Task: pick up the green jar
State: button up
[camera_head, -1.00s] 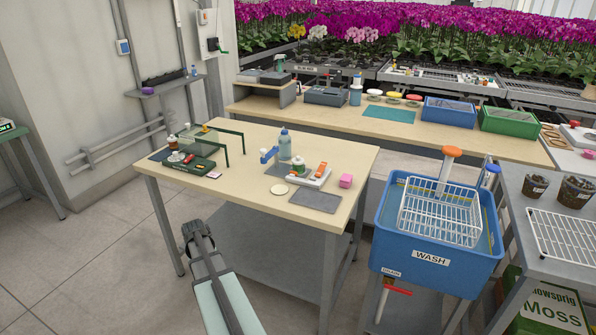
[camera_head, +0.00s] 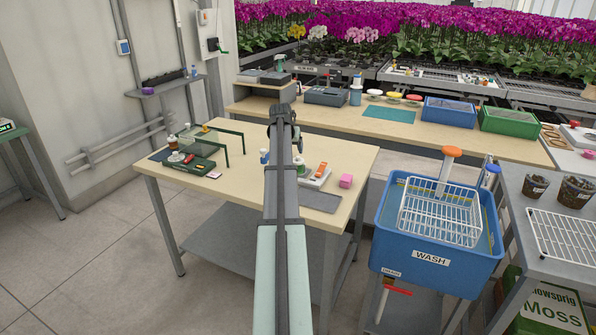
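My arm reaches up over the middle of the wooden table, and my gripper (camera_head: 282,110) is at its far end, above the table's back edge. The gripper is small and dark, and I cannot tell whether its fingers are open or shut. A small jar with green on it (camera_head: 300,167) shows just right of my arm, beside a white tray (camera_head: 316,183). My arm partly covers it, and I cannot tell for sure that it is the green jar.
A dark green tray with small items (camera_head: 200,166) and a green frame (camera_head: 226,149) stand on the left. A blue wash tub (camera_head: 385,240) stands right of the table. The table's front left is clear.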

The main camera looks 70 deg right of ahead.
aim_at(298, 157)
jog(key=d+f, duration=0.6)
jog(key=shift+d+r+x, duration=0.1)
jog(key=shift+d+x, duration=0.1)
jog(key=shift+x, duration=1.1)
jog(key=shift+d+r+x, duration=0.1)
jog(key=shift+d+x, duration=0.05)
jog(key=shift+x, duration=1.15)
jog(key=shift+c, duration=0.5)
jog(key=c, duration=1.3)
